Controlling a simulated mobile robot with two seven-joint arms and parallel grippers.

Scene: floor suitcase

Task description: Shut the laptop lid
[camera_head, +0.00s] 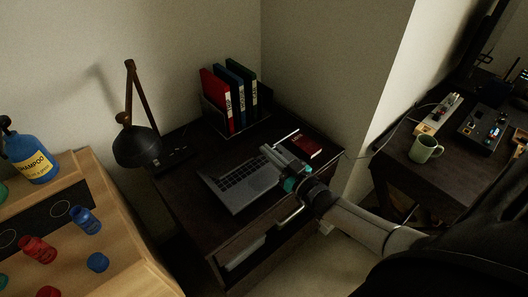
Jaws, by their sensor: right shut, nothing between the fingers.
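A grey laptop (236,196) sits on the dark desk in the middle of the view. Its keyboard and touchpad are exposed, so it is open. The lid cannot be clearly made out from this angle. My right gripper (275,158) reaches in from the right, with its shut, empty fingers at the right side of the laptop. I cannot tell whether it touches the laptop. The gripper and wrist cover the right end of the laptop. My left gripper is not in view.
A black lamp (137,146) stands left of the laptop. Several binders (231,98) stand behind it, and a red book (306,147) lies to its right. The dark desk (187,203) has a front compartment (243,252) below. A green mug (424,149) stands on the right-hand table.

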